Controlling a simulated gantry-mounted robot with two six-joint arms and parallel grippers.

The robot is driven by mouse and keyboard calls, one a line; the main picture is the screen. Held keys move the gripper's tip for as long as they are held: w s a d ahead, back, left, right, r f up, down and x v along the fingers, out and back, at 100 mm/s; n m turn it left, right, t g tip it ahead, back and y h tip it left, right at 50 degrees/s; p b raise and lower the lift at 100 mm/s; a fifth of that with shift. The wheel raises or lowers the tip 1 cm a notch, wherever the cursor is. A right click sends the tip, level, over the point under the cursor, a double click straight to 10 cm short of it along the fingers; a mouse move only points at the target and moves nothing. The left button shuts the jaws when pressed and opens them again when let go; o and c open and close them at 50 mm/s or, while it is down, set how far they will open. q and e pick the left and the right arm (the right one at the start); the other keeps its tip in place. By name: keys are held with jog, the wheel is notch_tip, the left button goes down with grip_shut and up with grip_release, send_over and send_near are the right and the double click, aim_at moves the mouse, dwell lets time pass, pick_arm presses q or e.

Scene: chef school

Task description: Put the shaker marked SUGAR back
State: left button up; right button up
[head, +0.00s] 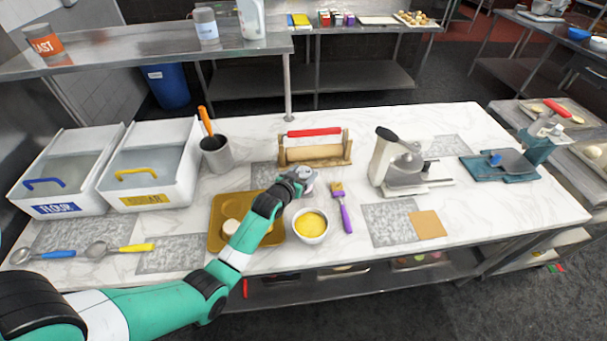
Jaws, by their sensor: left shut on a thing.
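My left gripper (299,179) is over the middle of the counter, above and behind the bowl of yellow contents. It is shut on a small grey, round-topped thing (306,174) that looks like a shaker. The gripper hides much of it, and no SUGAR marking can be read. I cannot tell whether it touches the counter. Another shaker with a white body and blue-grey label (206,26) stands on the raised metal shelf (150,57); its word is too small to read. My right gripper is not in view.
An orange-labelled can (45,45) and a white jug (250,20) also stand on the shelf. Nearby are a rolling pin on a wooden rack (315,154), a white bowl (311,238), a purple-handled brush (343,210), a tray (217,235) and a utensil crock (216,158).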

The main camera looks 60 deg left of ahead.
pick_arm(q)
jog(key=shift+f, duration=0.2)
jog(key=o, duration=1.5)
jog(key=shift+r, duration=0.15)
jog(key=shift+s+d+r, duration=0.1)
jog(key=shift+r, duration=0.05)
jog(key=p+v, duration=0.3)
jog(key=v, duration=0.8)
jog(key=shift+s+d+p, duration=0.2)
jog(key=shift+s+p, duration=0.1)
